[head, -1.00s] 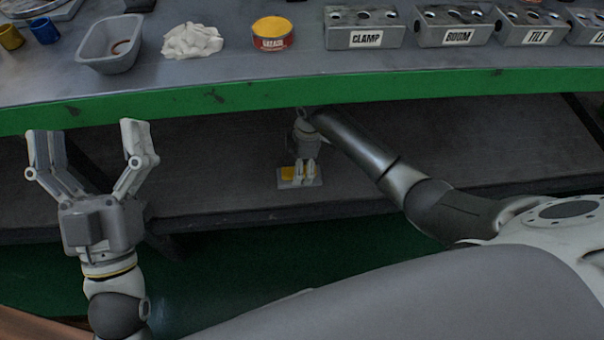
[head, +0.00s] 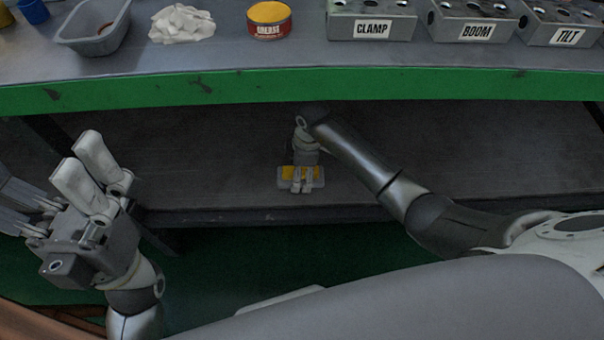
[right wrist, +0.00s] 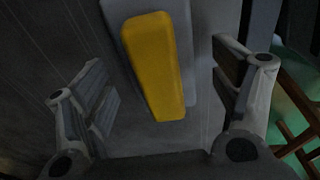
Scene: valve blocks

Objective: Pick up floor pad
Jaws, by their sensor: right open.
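The floor pad is a small grey block with a yellow top (head: 289,172), lying on the dark lower shelf under the bench. In the right wrist view its yellow part (right wrist: 155,65) and grey base show between my fingers. My right gripper (head: 302,187) is at the pad, its fingers in front of part of it. In the right wrist view my right gripper (right wrist: 165,95) is open, one finger on each side of the pad with gaps between. My left gripper (head: 62,190) is open and empty at the far left, away from the pad.
The green bench edge (head: 200,90) runs above the shelf (head: 450,150). On the bench top are a grey tray (head: 93,28), a white rag (head: 182,23), a grease tin (head: 268,20) and labelled valve blocks, such as CLAMP (head: 372,22). The shelf around the pad is clear.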

